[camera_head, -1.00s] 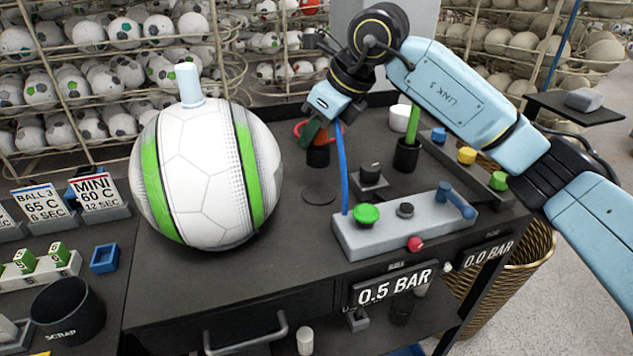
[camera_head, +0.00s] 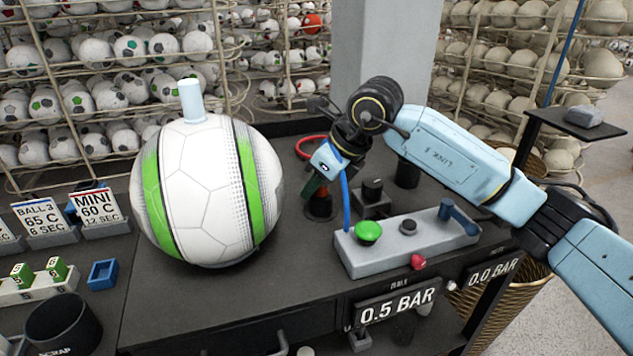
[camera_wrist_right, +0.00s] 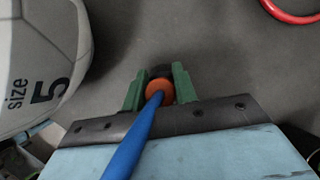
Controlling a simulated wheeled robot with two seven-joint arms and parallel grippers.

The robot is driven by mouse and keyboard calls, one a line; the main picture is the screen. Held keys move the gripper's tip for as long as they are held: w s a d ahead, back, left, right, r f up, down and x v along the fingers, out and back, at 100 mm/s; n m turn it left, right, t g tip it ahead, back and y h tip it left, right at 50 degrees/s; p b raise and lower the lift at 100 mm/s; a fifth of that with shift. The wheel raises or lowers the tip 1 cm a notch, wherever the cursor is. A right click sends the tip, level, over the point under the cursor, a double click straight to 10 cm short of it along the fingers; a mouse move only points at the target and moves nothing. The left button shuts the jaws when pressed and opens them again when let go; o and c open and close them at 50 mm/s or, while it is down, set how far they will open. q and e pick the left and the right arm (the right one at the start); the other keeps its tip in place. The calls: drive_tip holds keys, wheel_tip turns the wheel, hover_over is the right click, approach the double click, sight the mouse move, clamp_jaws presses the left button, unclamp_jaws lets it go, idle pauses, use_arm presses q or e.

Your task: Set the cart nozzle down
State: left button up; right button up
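The cart nozzle (camera_head: 319,205) is black with an orange collar and has a blue hose (camera_head: 347,200). It is upright at the dark table top, behind the grey control box; whether its base touches down is hard to tell. My right gripper (camera_head: 318,187) points down around its top. In the right wrist view its green fingers (camera_wrist_right: 159,90) lie close on both sides of the orange collar (camera_wrist_right: 159,91), shut on it. The blue hose (camera_wrist_right: 135,134) crosses in front. My left gripper is not in view.
A large white and green ball (camera_head: 205,190) stands left of the nozzle. The grey control box (camera_head: 405,245) with a green button (camera_head: 368,231) is in front. A black knob block (camera_head: 372,199) stands close on the right. A red ring (camera_head: 312,147) lies behind.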

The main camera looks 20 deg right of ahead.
drive_tip(key=o, duration=0.4)
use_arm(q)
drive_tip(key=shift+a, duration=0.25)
use_arm(e)
drive_tip(key=shift+r, duration=0.25)
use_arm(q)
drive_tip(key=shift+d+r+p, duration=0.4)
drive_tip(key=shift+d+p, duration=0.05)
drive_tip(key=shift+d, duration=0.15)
use_arm(e)
drive_tip(key=v, duration=1.2)
drive_tip(key=shift+f, duration=0.1)
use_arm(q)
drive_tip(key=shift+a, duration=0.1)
